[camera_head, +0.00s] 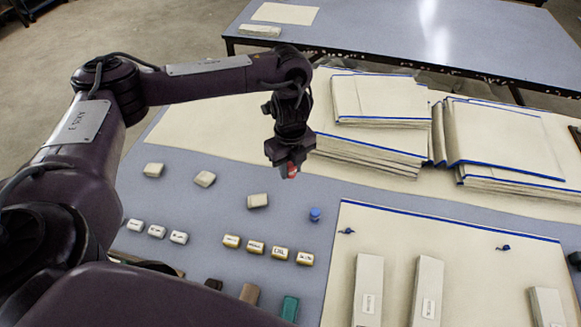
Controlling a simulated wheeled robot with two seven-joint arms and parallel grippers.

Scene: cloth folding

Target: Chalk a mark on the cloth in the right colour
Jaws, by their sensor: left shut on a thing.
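My left gripper (291,163) hangs over the grey-blue table, left of the stacked cloths, and is shut on a small red piece of chalk (292,173). The red chalk is mostly hidden by the jaws. A small blue chalk (315,214) stands on the table just left of the cloth. The cream cloth (448,243) with a blue edge lies flat at the lower right, to the right of the gripper. Two small dark blue things (347,231) (503,247) lie on it near its far edge. My right gripper is not in view.
Long pale blocks (368,285) rest on the cloth. Folded cloth stacks (375,105) stand behind it. Several small labelled blocks (255,247) and plain pale blocks (257,201) sit on the table at left. A brown block and a green block (289,307) are at the front.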

